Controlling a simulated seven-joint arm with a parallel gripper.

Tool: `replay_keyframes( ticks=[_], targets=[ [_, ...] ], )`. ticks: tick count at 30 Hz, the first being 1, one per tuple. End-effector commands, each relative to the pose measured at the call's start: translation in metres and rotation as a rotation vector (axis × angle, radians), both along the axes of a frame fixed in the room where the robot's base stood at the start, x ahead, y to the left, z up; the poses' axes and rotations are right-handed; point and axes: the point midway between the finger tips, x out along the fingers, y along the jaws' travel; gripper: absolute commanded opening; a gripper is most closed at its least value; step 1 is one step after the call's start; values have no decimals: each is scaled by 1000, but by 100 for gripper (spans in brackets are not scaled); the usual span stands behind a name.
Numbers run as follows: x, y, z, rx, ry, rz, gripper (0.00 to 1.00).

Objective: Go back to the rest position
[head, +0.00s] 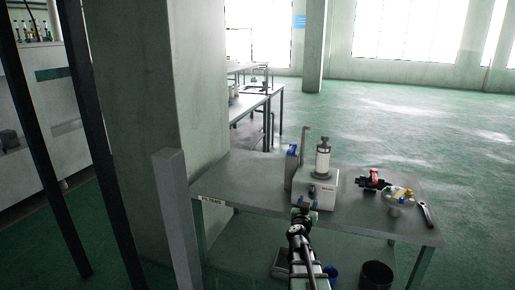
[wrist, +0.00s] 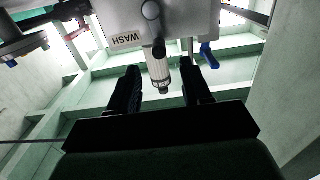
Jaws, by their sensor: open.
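My gripper (head: 303,210) is at the front of the table, close before the white box unit (head: 315,190). In the wrist view my gripper (wrist: 159,66) has its two dark fingers spread apart, with nothing seen clasped between them. That view is upside down: the unit (wrist: 195,22) with its WASH label fills the top. A dark tap-like part (wrist: 152,12) sticks out from its front. The pale bottle (head: 323,160) with a dark top stands on the unit; in the wrist view the bottle (wrist: 159,72) appears between the fingers, beyond them.
The grey table (head: 250,178) carries a blue item (head: 291,158) behind the unit, a red-and-black item (head: 373,182), a dish with small coloured things (head: 397,198) and a wrench-like tool (head: 426,214). A dark bin (head: 376,275) stands below. A pillar (head: 150,100) rises left.

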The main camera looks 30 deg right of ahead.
Motion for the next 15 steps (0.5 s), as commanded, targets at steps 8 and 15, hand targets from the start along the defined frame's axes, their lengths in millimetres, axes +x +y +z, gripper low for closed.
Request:
replay_keyframes(
  ticks=[8,15],
  targets=[
    [0,0,0,33,-32,0,49],
    [18,21,-11,221,-119,129,49]
  ],
)
